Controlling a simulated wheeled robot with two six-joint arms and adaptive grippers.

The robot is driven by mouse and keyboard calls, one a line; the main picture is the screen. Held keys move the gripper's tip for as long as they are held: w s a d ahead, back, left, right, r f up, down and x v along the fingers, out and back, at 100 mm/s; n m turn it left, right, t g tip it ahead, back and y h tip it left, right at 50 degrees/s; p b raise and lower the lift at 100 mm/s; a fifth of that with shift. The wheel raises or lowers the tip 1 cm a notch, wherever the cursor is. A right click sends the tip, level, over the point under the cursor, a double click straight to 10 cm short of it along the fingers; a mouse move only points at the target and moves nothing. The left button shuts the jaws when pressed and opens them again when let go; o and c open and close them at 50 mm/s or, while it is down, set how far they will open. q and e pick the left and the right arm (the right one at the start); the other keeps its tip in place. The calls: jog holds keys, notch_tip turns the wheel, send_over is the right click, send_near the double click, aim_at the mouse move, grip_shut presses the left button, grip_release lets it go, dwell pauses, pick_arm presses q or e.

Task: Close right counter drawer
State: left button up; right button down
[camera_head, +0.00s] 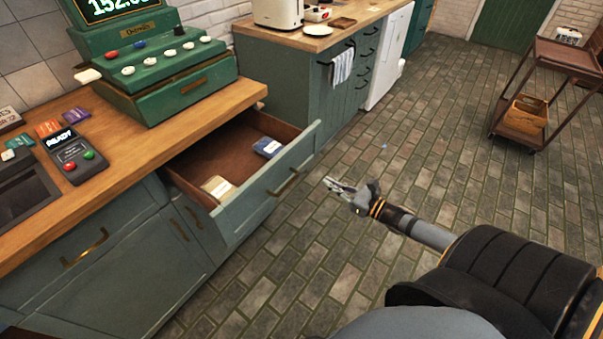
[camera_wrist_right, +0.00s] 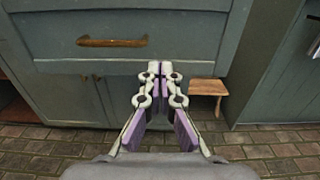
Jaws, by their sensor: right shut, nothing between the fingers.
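The right counter drawer (camera_head: 262,190) stands pulled out from under the wooden counter in the head view. Its front is grey-green with a brass handle (camera_head: 284,183). Inside lie a cream pack (camera_head: 217,187) and a blue pack (camera_head: 268,147). My right gripper (camera_head: 335,185) is shut and empty, in front of the drawer front and a little right of the handle. In the right wrist view the gripper (camera_wrist_right: 160,75) points at the drawer front (camera_wrist_right: 185,45), with the handle (camera_wrist_right: 112,42) to its upper left. I cannot tell that it touches. My left gripper is not in view.
A green cash register (camera_head: 165,75) and a card terminal (camera_head: 76,155) stand on the counter. A second counter with a towel (camera_head: 342,66) is behind. A wooden trolley (camera_head: 530,95) stands at far right. The tiled floor between is clear.

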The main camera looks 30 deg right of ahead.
jog(key=b, duration=0.4)
send_near(295, 165)
jog(key=w, duration=0.2)
jog(key=x, duration=0.4)
jog(key=shift+s+a, duration=0.15)
jog(key=shift+a, duration=0.15)
jog(key=shift+w+a, duration=0.1)
jog(key=shift+w, duration=0.15)
jog(key=shift+w+a, duration=0.1)
jog(key=shift+w, duration=0.1)
